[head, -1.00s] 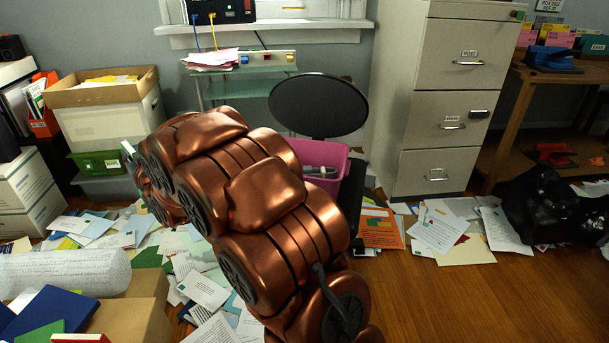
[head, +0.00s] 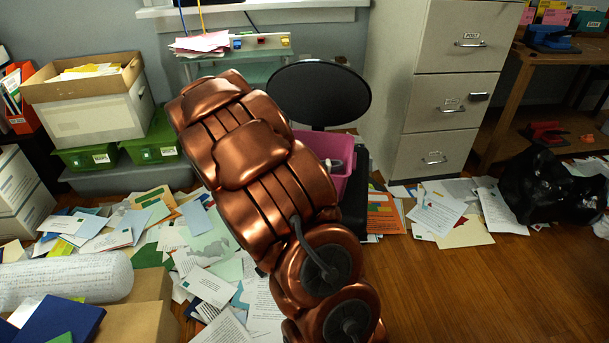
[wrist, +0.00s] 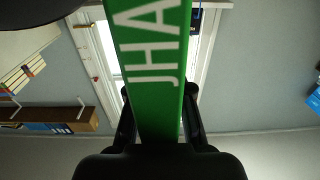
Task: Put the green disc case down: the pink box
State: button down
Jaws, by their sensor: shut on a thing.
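The green disc case (wrist: 150,70) with white letters fills the middle of the wrist view. My gripper (wrist: 160,118) is shut on it, with one dark finger on each side. In the head view my copper arm hides the gripper and the case. The pink box (head: 338,174) stands on the floor right of my arm, beside the chair. My arm covers its left part, and some pale and grey things show inside its opening.
A dark round chair part (head: 318,93) stands above and behind the pink box. A filing cabinet (head: 455,90) is behind to the right, and a black bag (head: 545,190) lies farther right. Papers (head: 205,285) cover much of the floor. Bare wooden floor (head: 460,290) shows at front right.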

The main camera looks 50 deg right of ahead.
jog(key=s+d+r+m+g+h+p, duration=0.1)
jog(key=s+d+m+g+h, duration=0.1)
jog(key=s+d, duration=0.45)
jog(key=s+d+r+m+g+h+p, duration=0.1)
jog(key=s+d+m+g+h, duration=0.15)
jog(key=d, duration=0.65)
notch_tip(320, 180, down, 10)
jog(key=b, duration=0.2)
jog(key=shift+s, duration=0.3)
jog(key=shift+a+f, duration=0.1)
jog(key=c, duration=1.1)
grip_release()
jog(key=shift+o, duration=0.2)
